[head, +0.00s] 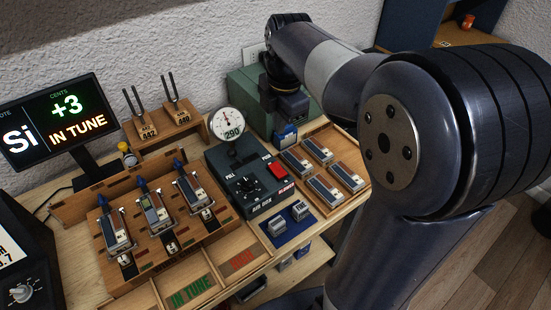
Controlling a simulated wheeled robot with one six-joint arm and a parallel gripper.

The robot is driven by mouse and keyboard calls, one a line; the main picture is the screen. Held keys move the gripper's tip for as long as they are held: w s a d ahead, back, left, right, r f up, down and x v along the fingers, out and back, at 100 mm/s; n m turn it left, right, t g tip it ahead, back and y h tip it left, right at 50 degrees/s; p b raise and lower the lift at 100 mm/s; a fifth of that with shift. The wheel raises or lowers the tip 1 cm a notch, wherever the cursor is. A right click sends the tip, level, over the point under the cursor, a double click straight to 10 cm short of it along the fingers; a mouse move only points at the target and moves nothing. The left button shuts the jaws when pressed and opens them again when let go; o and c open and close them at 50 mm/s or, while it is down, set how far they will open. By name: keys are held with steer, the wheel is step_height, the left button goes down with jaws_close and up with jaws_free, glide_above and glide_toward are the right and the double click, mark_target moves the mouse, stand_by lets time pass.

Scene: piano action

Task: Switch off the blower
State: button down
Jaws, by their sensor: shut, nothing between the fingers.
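The dark grey air box (237,178) stands at the middle of the bench, with a "FULL" marking, a knob (247,186) and a small lever on its top. The bright red switch (277,171) sits at its right side, above a small red label. I cannot tell from this view which way the switch is tipped. A round dial gauge (229,124) above the box reads 290. My gripper (291,113) is shut and empty, behind and above the switch, in front of a green case. Its fingertips are small and dark here.
Wooden tray (347,203) with several metal reeds lies right of the air box. A wooden rack (150,245) with several reeds stands left. A blue mat (275,236) with two small blocks lies in front. The green case (245,88) and tuning forks stand behind; a display (52,120) reads "IN TUNE".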

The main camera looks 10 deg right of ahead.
mark_target(274, 166)
steer(key=f, duration=0.4)
steer(key=w+f, duration=0.1)
steer(key=f, duration=0.8)
steer(key=shift+w+a+f+p, duration=0.3)
steer(key=shift+a+f+p, duration=0.05)
steer(key=shift+f+p, duration=0.05)
steer(key=shift+f, duration=0.1)
